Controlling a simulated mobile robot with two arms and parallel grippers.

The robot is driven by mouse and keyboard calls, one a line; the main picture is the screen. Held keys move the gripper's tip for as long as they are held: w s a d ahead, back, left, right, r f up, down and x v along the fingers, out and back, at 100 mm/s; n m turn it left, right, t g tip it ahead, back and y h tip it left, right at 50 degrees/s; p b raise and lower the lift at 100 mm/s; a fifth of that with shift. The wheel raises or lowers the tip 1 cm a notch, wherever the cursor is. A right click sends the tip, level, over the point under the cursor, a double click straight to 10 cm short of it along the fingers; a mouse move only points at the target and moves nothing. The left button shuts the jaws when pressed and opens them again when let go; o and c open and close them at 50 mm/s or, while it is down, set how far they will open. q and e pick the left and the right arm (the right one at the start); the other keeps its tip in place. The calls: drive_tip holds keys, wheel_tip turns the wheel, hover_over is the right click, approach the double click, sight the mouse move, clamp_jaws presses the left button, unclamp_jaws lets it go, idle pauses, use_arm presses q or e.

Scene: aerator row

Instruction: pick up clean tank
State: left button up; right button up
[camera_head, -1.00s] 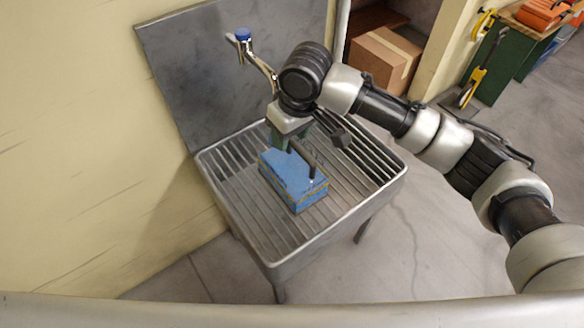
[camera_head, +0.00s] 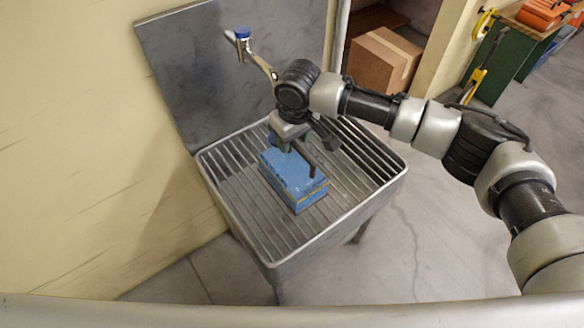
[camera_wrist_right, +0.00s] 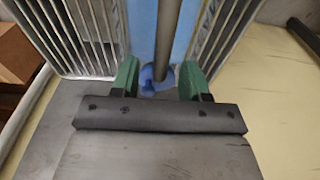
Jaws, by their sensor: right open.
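The tank (camera_head: 286,176) is a blue box with a dark bar on top, standing on the slatted rack of the metal sink. My right gripper (camera_head: 291,145) is over the tank's far end, pointing down, and covers part of its top. In the right wrist view my gripper (camera_wrist_right: 160,82) is open, with its green fingers on either side of the grey bar (camera_wrist_right: 167,35) above the blue top. Gaps show between the bar and both fingers. My left gripper is not in view.
The metal sink (camera_head: 236,222) has a raised rim and a tall backsplash (camera_head: 185,85). A tap with a blue top (camera_head: 242,33) stands behind my right gripper. A cardboard box (camera_head: 378,62) is at the back. Bare slats surround the tank.

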drive_tip(key=shift+f, duration=0.7)
clamp_jaws()
idle(0.8)
drive_tip(key=shift+w+r, duration=0.2)
